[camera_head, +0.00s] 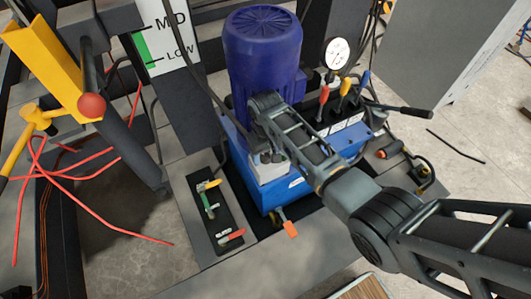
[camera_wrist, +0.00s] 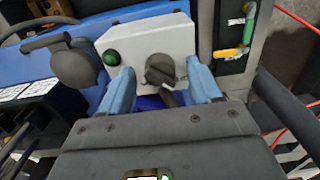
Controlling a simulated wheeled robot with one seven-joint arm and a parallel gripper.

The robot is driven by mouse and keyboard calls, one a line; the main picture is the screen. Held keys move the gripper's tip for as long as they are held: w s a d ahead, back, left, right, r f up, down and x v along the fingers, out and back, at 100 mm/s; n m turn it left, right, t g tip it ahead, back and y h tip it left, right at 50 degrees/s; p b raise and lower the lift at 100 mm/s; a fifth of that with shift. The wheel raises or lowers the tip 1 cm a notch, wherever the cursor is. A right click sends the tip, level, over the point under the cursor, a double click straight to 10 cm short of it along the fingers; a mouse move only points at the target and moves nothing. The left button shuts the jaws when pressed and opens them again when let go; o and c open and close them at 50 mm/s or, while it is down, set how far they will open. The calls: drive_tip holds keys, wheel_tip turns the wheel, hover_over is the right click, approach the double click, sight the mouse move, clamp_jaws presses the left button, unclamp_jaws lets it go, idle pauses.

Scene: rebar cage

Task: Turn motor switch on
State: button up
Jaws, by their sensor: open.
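The motor switch is a dark rotary knob (camera_wrist: 160,70) with a short handle pointing down in the wrist view. It sits on a light grey box (camera_wrist: 140,40) beside a green round button (camera_wrist: 112,57). My gripper (camera_wrist: 161,88) is open, with one light-blue finger on each side of the knob. I cannot tell whether either finger touches it. In the head view, the box (camera_head: 268,170) shows at the foot of the purple motor (camera_head: 262,50). My arm covers much of that area, and the knob is hidden there.
A blue hydraulic unit (camera_head: 285,190) carries a pressure gauge (camera_head: 337,53) and several coloured levers (camera_head: 345,87). A dark tray (camera_head: 214,218) with small handles lies left of it. Open floor shows at the right.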

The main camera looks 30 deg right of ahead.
drive_tip(key=shift+c, duration=0.2)
drive_tip(key=c, duration=1)
drive_tip(key=shift+r+m, duration=0.1)
drive_tip(key=shift+m, duration=0.2)
drive_tip(key=m+p, duration=0.1)
drive_tip(key=m, duration=0.2)
drive_tip(key=shift+m+p, duration=0.3)
drive_tip(key=shift+p, duration=0.05)
drive_tip(key=m+p, duration=0.1)
drive_tip(key=m, duration=0.3)
drive_tip(key=shift+m, duration=0.3)
drive_tip(key=m+p, duration=0.1)
drive_tip(key=m, duration=0.3)
drive_tip(key=shift+m, duration=2.5)
